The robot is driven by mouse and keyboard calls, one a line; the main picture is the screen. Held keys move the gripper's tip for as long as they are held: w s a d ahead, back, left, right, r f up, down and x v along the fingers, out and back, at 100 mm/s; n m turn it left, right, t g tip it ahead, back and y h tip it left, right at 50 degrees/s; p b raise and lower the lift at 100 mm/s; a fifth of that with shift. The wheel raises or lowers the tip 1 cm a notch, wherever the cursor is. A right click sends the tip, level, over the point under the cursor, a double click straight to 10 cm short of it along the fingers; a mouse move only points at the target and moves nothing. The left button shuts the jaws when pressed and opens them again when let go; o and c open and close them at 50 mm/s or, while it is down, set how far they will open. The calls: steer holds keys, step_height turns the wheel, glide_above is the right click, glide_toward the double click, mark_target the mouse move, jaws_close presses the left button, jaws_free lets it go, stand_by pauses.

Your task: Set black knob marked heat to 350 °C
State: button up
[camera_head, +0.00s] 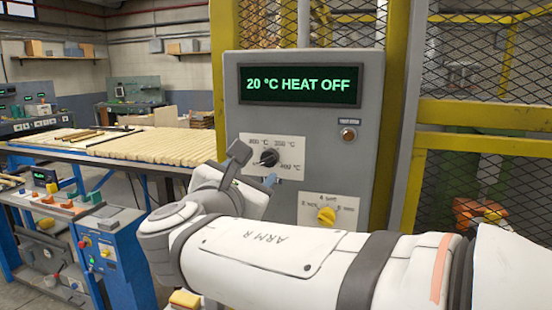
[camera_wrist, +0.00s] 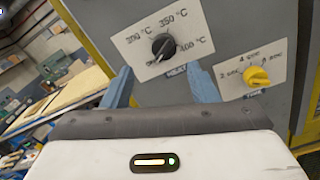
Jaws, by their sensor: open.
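The black knob (camera_head: 270,158) sits on a white dial plate on the grey control panel (camera_head: 312,130). In the wrist view the black knob (camera_wrist: 163,46) shows a white pointer line toward the plate's lower left. Marks around it include 350 °C above and 400 °C at lower right; a HEAT label (camera_wrist: 175,71) is below. The display (camera_head: 301,85) reads "20 °C HEAT OFF". My gripper (camera_wrist: 159,74) is open and empty, its blue fingers either side of the knob's line, the knob apparently beyond the tips. In the head view my wrist hides most of the gripper.
A yellow knob (camera_head: 327,216) on its own plate is to the lower right; it also shows in the wrist view (camera_wrist: 257,76). A small round button (camera_head: 348,134) is on the panel's right. Yellow posts and mesh stand behind. A blue machine (camera_head: 100,255) stands at left.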

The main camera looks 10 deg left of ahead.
mark_target(266, 163)
steer(key=w, duration=0.4)
steer(key=w+p, duration=0.1)
steer(key=w, duration=0.2)
steer(key=shift+d+f, duration=0.1)
steer(key=shift+d, duration=0.3)
